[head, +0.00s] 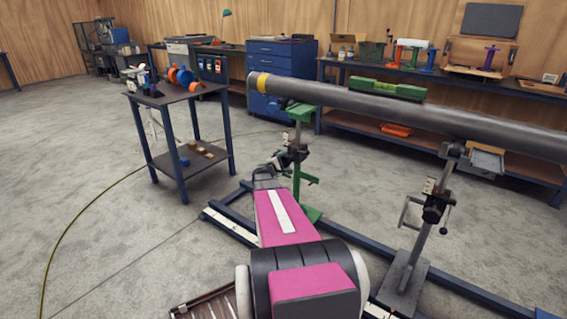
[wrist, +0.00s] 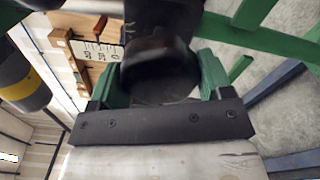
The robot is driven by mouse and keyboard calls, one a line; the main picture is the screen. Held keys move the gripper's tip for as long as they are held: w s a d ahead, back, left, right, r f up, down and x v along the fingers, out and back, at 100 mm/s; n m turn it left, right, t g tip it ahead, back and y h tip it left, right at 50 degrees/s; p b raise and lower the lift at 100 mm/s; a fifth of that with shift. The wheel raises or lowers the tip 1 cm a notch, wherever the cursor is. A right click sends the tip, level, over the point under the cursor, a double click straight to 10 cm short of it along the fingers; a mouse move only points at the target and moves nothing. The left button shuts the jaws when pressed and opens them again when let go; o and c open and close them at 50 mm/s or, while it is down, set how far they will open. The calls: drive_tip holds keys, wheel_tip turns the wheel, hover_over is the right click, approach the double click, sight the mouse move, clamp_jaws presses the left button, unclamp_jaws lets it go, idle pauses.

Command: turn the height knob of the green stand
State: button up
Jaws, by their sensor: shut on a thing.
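The green stand (head: 302,135) stands under the left end of the grey pipe (head: 350,98). My gripper (head: 285,163) is at the middle of the stand's post. In the wrist view its two green fingers are on either side of a dark round knob (wrist: 158,72), the height knob, and my gripper (wrist: 160,85) is shut on it. A pale scale plate with figures (wrist: 97,52) shows beside the knob. In the head view my gripper and the stand's dark fittings overlap, so the knob is hard to make out there.
A green level (head: 388,89) lies on the pipe. A grey stand (head: 412,250) holds the pipe at the right. Blue floor rails (head: 232,228) run under both stands. A cart (head: 170,97) with tools stands at the left. Open floor (head: 100,215) lies at the left.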

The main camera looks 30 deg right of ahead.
drive_tip(key=shift+n, duration=0.6)
drive_tip(key=o, duration=0.9)
drive_tip(key=shift+a, duration=0.1)
drive_tip(key=v, duration=1)
drive_tip(key=shift+s+a+f, duration=0.1)
drive_tip(key=shift+s+a, duration=0.05)
drive_tip(key=shift+a, duration=0.1)
